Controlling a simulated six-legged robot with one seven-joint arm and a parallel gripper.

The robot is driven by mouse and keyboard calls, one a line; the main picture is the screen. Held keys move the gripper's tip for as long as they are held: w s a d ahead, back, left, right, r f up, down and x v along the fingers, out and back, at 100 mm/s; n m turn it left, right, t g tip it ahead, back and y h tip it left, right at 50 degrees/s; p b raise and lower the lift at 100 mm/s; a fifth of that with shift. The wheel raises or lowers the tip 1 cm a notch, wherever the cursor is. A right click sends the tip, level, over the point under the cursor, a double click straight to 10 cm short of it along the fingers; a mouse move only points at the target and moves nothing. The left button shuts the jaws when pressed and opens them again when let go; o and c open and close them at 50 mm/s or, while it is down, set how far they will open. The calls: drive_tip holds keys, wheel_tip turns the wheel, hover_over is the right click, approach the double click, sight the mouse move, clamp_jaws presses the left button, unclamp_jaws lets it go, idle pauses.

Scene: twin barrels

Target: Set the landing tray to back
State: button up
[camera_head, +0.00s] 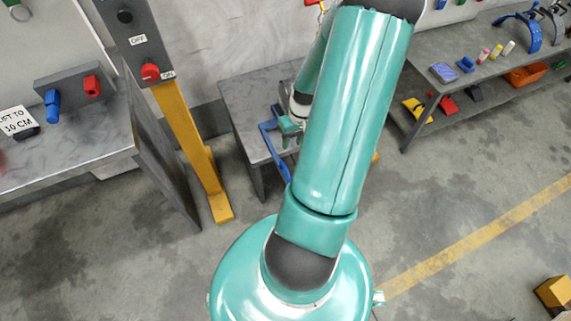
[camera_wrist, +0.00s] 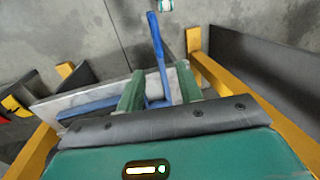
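A blue bar-like frame (camera_head: 268,140) stands at the front of the small grey table; it may be the landing tray, but I cannot tell for sure. My gripper (camera_head: 291,125) is beside this frame, partly hidden by my arm. In the wrist view, my gripper (camera_wrist: 161,88) has its two green fingers apart, with a slim blue bar (camera_wrist: 157,50) between them. A gap shows beside the bar, and I see no clear grip on it. Another blue strip (camera_wrist: 88,107) lies along a pale slab left of the fingers.
A yellow post (camera_head: 190,145) with a red ON/OFF knob (camera_head: 150,72) stands left of the small table (camera_head: 240,105). A bench (camera_head: 70,160) is at the left, and a shelf of coloured items (camera_head: 440,58) at the right. The floor at the lower right is mostly clear.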

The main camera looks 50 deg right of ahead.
sight(287, 170)
drive_tip(key=f, duration=0.5)
drive_tip(key=a+f, duration=0.1)
drive_tip(key=f, duration=0.4)
drive_tip(key=a+f, duration=0.1)
drive_tip(key=f, duration=0.4)
drive_tip(key=shift+w, duration=0.3)
clamp_jaws()
